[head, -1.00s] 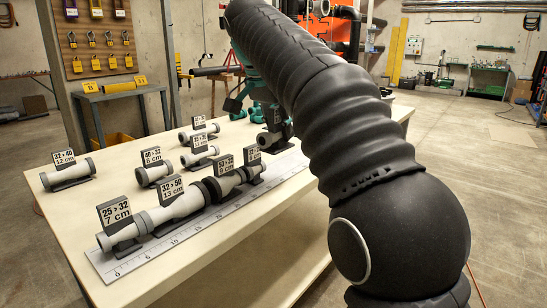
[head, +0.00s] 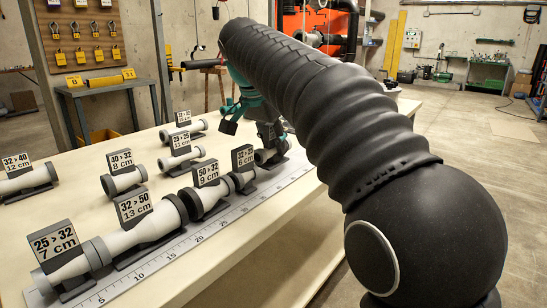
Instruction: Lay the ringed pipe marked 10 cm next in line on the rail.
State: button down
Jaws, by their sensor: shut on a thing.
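The measuring rail (head: 150,268) runs along the table with a line of white pipes on dark cradles: 7 cm (head: 68,272), 13 cm (head: 132,238), 9 cm (head: 207,197) and 6 cm (head: 243,180). My gripper (head: 266,140), green and black, is at the far end of this line. It is shut on a short pale pipe (head: 268,156), close to the far end of the 6 cm pipe. The arm and gripper partly hide this pipe, and I cannot read its mark or see any ring. I cannot tell whether it touches the rail or its neighbour.
Loose labelled pipes stand left of the rail: 12 cm (head: 22,184), 8 cm (head: 124,182), one that looks like 11 cm (head: 182,161) and a farther one (head: 180,133) with an unclear mark. The table (head: 60,212) has bare room between them. My arm covers the right.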

aim_at(266, 125)
jog(key=shift+f, duration=1.15)
jog(key=c, duration=1)
grip_release()
jog(key=shift+f, duration=0.1)
jog(key=shift+o, duration=0.2)
jog(key=p+v, duration=0.3)
jog(key=v, duration=0.9)
jog(key=shift+w, duration=0.1)
jog(key=s+d+f+n, duration=0.2)
jog(key=s+d+f, duration=0.15)
jog(key=d, duration=0.45)
jog(key=s+d+f+n+t+y, duration=0.1)
jog(key=s+d+f, duration=0.4)
jog(key=s+f, duration=0.5)
jog(key=s+d+f+n+t+y, duration=0.1)
jog(key=s+d+f+n, duration=0.3)
jog(key=s+f, duration=0.7)
jog(key=shift+d+f+n+y, duration=0.3)
jog(key=shift+d+f+y, duration=0.1)
jog(key=shift+d+f, duration=0.7)
